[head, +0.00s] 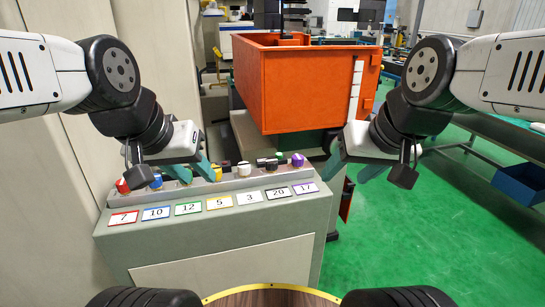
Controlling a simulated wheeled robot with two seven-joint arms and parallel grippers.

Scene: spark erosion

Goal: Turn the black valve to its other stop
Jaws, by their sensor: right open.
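The black valve (268,163) sits in the row of coloured knobs on top of the grey control panel (205,245), between the white and purple ones. Its label (278,192) reads 20. Its exact handle angle is too small to tell. My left gripper (195,174) is over the left part of the row, near the green and yellow knobs, with its teal fingers apart. It partly hides the knobs there. My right gripper (351,172) is open and empty, beyond the panel's right end, to the right of the black and purple valves.
Red (122,186), blue (156,181), yellow (217,173), white (244,169) and purple (298,160) knobs share the row. A large orange bin (300,85) stands close behind the panel. Green floor (430,240) is clear at right, near a workbench with a blue box (522,186).

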